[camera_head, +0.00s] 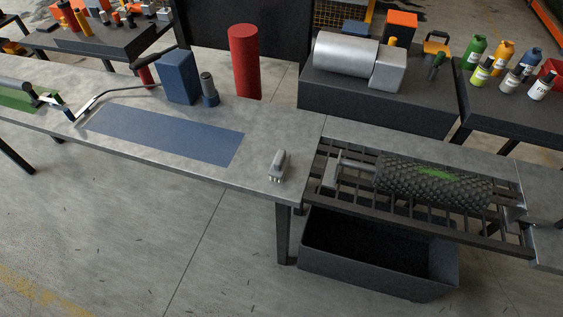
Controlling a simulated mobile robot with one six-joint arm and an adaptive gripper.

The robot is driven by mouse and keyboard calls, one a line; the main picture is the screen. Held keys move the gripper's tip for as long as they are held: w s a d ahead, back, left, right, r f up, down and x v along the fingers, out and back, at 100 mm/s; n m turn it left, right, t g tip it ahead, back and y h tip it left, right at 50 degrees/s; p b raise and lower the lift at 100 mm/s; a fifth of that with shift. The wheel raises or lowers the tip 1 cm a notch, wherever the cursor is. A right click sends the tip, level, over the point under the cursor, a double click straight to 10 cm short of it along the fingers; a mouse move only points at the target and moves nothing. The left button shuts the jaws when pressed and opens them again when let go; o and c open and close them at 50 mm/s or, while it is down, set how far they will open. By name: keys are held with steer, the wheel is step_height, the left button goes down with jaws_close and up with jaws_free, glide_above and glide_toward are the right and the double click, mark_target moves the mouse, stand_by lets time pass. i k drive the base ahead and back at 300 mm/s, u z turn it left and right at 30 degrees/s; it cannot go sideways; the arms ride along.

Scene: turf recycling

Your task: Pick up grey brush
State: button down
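A small grey brush (279,165) lies on the grey table, close to its front right corner. Its short pale bristles show at the near end, and nothing touches it from above. The table (257,127) is bare around the brush. My gripper is not in view, so its place relative to the brush cannot be told.
Right of the brush, a dark studded roller (435,181) with green bits lies on a metal grate (318,186), above a black bin (375,262). A blue mat (165,133), blue box (179,77), dark-topped bottle (209,90) and red cylinder (245,62) are to the left.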

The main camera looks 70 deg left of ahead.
mark_target(277, 171)
steer(key=u, duration=2.6)
